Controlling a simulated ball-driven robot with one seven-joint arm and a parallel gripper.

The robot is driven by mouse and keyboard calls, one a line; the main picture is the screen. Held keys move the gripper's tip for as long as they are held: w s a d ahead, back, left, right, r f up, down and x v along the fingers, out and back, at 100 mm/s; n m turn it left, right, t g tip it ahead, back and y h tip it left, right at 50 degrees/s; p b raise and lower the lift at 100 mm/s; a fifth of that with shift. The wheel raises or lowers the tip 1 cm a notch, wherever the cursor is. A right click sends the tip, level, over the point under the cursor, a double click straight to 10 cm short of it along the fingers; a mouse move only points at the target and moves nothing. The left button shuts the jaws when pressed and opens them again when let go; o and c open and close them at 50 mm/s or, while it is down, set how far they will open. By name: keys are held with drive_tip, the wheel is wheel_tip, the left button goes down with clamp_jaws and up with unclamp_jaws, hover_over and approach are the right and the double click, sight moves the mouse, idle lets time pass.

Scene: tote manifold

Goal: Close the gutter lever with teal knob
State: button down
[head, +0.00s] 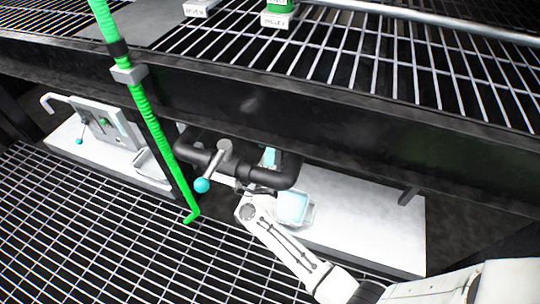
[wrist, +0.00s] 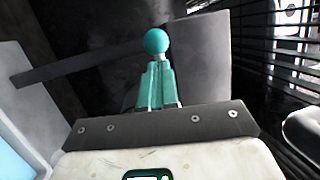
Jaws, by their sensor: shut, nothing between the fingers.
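In the head view a teal ball knob (head: 202,185) sits at the lower left end of a short grey lever (head: 217,157) on a dark pipe. The lever slants down and left from the pipe. In the wrist view a teal knob (wrist: 157,40) stands just beyond the tips of my gripper (wrist: 156,68). My gripper's two teal fingers are together with nothing between them. I cannot tell whether the fingertips touch the knob. In the head view my arm reaches in below the pipe, and my fingers are not clearly visible there.
A dark pipe (head: 268,177) runs under a black beam (head: 300,115). A green hose (head: 155,130) hangs left of the lever. A clear tote (head: 308,221) stands on the white bench (head: 375,225). Another small teal knob (head: 79,141) is at far left. Wire grating lies at lower left.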

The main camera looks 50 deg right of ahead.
drive_tip(key=shift+r, duration=0.1)
drive_tip(key=shift+w+d, duration=0.6)
drive_tip(key=shift+w, duration=0.25)
